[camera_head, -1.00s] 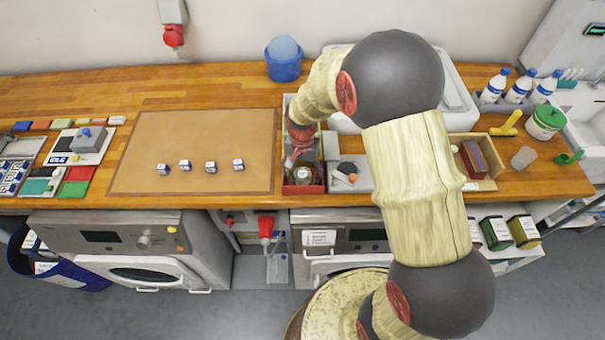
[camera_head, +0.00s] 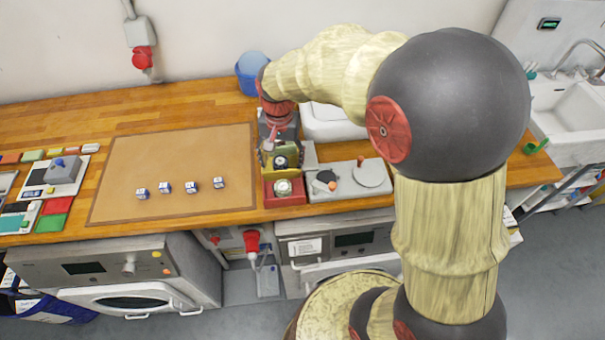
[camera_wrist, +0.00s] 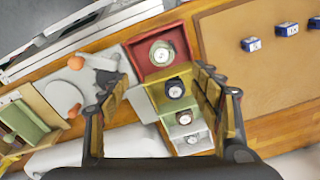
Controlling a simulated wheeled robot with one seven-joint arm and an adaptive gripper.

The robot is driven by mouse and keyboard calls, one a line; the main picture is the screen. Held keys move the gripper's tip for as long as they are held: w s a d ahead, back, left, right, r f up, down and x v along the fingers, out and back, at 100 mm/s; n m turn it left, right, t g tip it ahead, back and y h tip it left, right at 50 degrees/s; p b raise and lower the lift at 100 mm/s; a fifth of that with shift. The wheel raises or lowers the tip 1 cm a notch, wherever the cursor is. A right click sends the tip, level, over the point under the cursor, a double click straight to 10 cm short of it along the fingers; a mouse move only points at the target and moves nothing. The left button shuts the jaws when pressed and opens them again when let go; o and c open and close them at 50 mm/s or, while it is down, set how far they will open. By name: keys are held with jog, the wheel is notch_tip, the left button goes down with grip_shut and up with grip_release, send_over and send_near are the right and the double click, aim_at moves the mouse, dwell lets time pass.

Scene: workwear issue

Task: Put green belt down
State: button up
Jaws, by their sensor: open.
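My gripper (camera_head: 279,128) is open above the back part of a narrow row of coloured compartments. In the wrist view its two spread fingers (camera_wrist: 157,88) stand either side of the row, with nothing visibly clamped. A red compartment (camera_wrist: 140,50) holds a pale round coil (camera_wrist: 161,53). Two more round items (camera_wrist: 184,118) lie farther along. I cannot tell for sure which coil is the green belt. In the head view my gripper hides the back compartments.
A grey plate (camera_head: 350,186) with a disc and small knobs lies right of the compartments. A brown mat (camera_head: 170,200) with several small labelled blocks lies left. A blue bucket (camera_head: 246,84) stands behind my gripper. A wooden box (camera_wrist: 40,104) shows in the wrist view.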

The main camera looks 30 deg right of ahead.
jog(key=s+r+n+t, duration=0.2)
jog(key=s+r+n, duration=0.1)
jog(key=s+r, duration=0.5)
jog(key=s+r+n+t, duration=0.3)
jog(key=s+r, duration=0.5)
jog(key=s, duration=0.4)
jog(key=shift+s+n, duration=0.35)
jog(key=shift+n, duration=0.25)
notch_tip(320, 180, down, 5)
jog(key=b, duration=0.5)
jog(key=shift+c, duration=0.2)
